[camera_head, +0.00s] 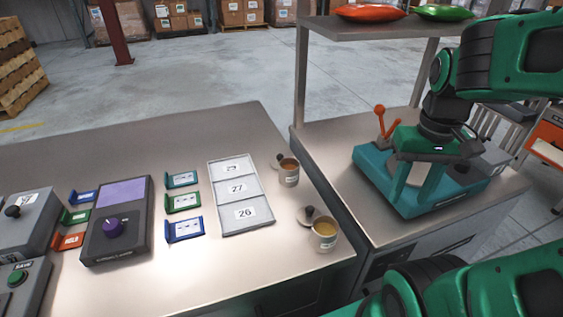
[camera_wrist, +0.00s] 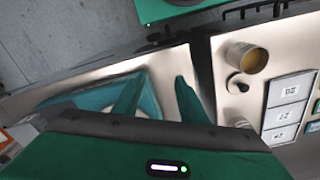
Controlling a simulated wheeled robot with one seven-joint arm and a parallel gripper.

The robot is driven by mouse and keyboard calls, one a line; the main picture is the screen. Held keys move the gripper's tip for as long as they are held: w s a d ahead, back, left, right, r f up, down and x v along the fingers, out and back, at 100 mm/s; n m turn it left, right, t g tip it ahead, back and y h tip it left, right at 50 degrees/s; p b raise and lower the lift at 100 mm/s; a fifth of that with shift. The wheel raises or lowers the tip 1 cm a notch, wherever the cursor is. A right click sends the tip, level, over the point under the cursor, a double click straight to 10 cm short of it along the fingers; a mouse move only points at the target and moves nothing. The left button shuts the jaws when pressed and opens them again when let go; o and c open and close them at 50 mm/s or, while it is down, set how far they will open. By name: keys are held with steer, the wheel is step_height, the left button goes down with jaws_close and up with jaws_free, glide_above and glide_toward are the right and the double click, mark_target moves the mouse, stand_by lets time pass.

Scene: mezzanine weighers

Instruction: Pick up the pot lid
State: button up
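Two small lids with dark knobs are on the metal table. One lid (camera_head: 307,217) lies beside the nearer pot (camera_head: 324,236), which holds something yellow. The other lid (camera_head: 277,160) is by the farther pot (camera_head: 289,174), partly hidden behind it. In the wrist view, a lid (camera_wrist: 238,84) is next to a pot (camera_wrist: 247,57) at the right. My gripper (camera_head: 407,182) is over the teal machine on the right-hand bench, apart from both lids. Its two green fingers (camera_wrist: 158,85) are spread with nothing held between them.
The teal machine (camera_head: 365,168) with orange levers stands under my gripper. A grey tray (camera_head: 222,206) with numbered cards, coloured card holders (camera_head: 184,230) and a scale (camera_head: 128,190) lie left of the pots. A shelf (camera_head: 345,27) stands above the bench. A narrow gap separates bench and table.

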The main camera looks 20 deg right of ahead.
steer(key=w+a+r+n, duration=0.2)
steer(key=w+n, duration=0.2)
steer(key=w, duration=0.3)
steer(key=w+a+r+n, duration=0.1)
steer(key=w+a+n, duration=0.1)
steer(key=w+n, duration=0.35)
steer(key=n, duration=1)
glide_above(280, 155)
step_height(280, 155, down, 9)
steer(key=shift+f, duration=0.75)
jaws_close()
